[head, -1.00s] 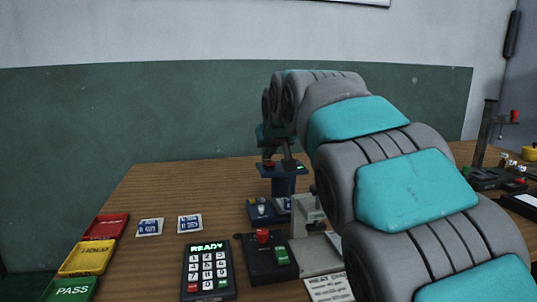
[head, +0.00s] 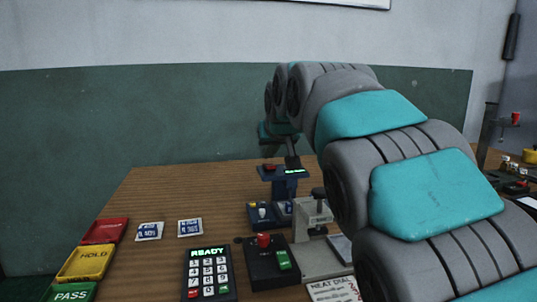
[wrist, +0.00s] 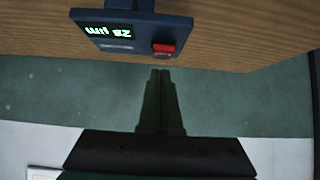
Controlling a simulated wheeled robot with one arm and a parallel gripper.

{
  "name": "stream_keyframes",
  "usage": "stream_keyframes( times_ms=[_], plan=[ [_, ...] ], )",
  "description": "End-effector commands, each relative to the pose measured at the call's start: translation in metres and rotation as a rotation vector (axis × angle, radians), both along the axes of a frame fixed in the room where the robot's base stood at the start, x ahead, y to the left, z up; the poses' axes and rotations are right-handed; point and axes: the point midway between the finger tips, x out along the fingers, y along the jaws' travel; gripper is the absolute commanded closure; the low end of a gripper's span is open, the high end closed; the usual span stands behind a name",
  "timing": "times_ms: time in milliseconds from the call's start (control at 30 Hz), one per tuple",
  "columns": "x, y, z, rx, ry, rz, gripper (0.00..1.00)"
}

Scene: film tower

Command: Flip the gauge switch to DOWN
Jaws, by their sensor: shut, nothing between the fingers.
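The blue gauge (head: 284,173) stands near the back of the wooden table, with a lit green display and a red piece on its head. In the wrist view the gauge head (wrist: 125,32) is upside down, with a "µm" reading and a red button or switch (wrist: 163,49). At the gauge's foot is a dark blue base with a small pale lever (head: 262,211); its position is too small to tell. My gripper (wrist: 160,72) is shut and empty, its tips just beside the red piece in the picture. In the head view my gripper (head: 292,163) overlaps the gauge head; contact cannot be told.
A grey press-like stand (head: 313,222), a black box with red and green buttons (head: 268,262) and a keypad reading READY (head: 208,272) stand nearer. Coloured trays (head: 85,263) line the left edge. Two blue-and-white cards (head: 190,228) lie flat. The back left table is clear.

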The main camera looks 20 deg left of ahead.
Motion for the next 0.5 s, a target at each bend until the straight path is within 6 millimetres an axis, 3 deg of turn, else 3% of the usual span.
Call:
stream_keyframes(
  times_ms=[100,500],
  plan=[
    [0.002,-0.003,0.034,0.009,-0.014,-0.001,1.0],
    [-0.036,-0.025,0.096,0.01,-0.017,0.001,1.0]
  ],
)
